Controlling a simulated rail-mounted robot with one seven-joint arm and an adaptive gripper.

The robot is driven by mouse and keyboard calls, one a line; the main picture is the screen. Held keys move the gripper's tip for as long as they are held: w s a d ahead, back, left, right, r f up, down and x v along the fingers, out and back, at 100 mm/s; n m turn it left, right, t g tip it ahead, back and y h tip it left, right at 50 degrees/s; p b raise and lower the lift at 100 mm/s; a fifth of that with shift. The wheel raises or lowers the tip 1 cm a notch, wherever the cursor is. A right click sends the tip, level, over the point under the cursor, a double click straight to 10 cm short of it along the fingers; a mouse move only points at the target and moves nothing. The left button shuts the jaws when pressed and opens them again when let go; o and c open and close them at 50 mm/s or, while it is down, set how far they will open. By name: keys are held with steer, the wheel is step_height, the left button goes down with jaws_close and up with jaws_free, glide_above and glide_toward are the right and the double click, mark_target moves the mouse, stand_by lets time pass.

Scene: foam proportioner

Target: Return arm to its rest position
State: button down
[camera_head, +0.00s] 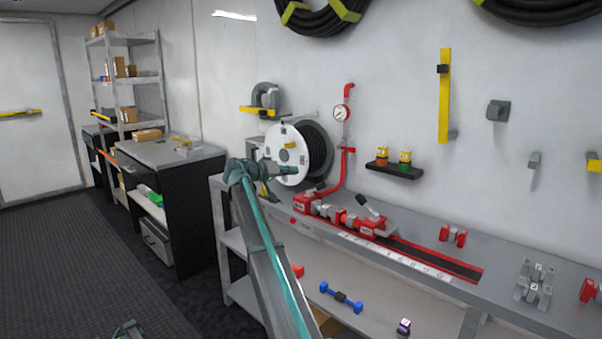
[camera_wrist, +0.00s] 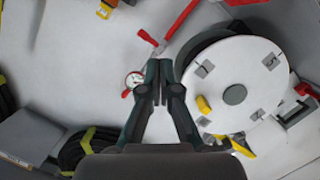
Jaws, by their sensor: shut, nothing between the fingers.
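My arm rises from the bottom of the head view and bends in front of the left end of the workbench (camera_head: 460,297). My gripper (camera_head: 290,171) points right, in front of the white hose reel (camera_head: 283,152) in that picture. In the wrist view my gripper (camera_wrist: 159,66) has its two fingers together with nothing between them. The reel (camera_wrist: 255,70) lies to the right of the fingers there. The pressure gauge (camera_wrist: 134,80) shows just left of the fingers. I cannot tell how far the fingertips are from the wall.
Red pipework with valves (camera_head: 345,218) runs along the bench. A small black shelf (camera_head: 394,171) with two capped items hangs on the wall. A dark cabinet (camera_head: 170,225) and a metal shelf rack (camera_head: 160,75) stand at the left. The dark floor (camera_head: 80,270) in front is largely clear.

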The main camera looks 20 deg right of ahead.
steer(key=shift+s+a+r, duration=0.1)
steer(key=shift+s+a, duration=0.05)
steer(key=shift+a, duration=0.3)
